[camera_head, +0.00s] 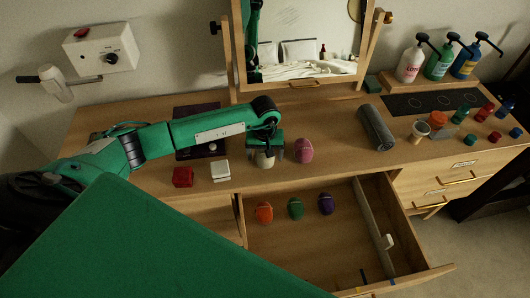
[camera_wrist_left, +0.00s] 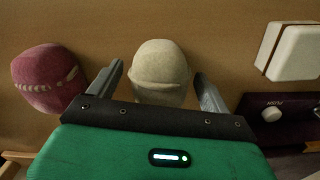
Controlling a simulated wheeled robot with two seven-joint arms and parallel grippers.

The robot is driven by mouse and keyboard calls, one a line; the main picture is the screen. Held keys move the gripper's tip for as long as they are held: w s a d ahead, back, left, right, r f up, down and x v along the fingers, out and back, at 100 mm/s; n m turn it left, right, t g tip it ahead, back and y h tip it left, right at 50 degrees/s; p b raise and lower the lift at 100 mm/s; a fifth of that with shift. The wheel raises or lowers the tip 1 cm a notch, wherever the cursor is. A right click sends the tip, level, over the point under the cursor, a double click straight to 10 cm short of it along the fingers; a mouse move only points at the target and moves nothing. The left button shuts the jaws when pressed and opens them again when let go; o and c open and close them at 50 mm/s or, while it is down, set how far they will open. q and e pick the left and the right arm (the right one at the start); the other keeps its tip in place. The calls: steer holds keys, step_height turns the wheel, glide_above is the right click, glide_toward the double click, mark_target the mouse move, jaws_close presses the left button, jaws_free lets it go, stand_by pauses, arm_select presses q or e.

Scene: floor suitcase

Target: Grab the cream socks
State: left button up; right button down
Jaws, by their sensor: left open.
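The cream socks (camera_wrist_left: 160,70) are a rounded rolled bundle on the wooden dresser top. In the head view they (camera_head: 264,160) show partly, below my left gripper (camera_head: 279,158), which hides some of them. In the left wrist view my left gripper (camera_wrist_left: 158,85) is open, with one finger on each side of the cream socks. Gaps show between the fingers and the socks. My right gripper is not in view.
Pink socks (camera_head: 304,150) lie just right of my left gripper. A white box (camera_head: 220,171) and red box (camera_head: 183,177) lie to its left. An open drawer (camera_head: 290,248) below holds orange, green and purple socks. A mirror (camera_head: 300,75) stands behind.

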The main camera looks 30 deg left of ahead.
arm_select(q)
steer(key=c, duration=1.1)
steer(key=shift+o, duration=0.2)
steer(key=shift+r, duration=0.1)
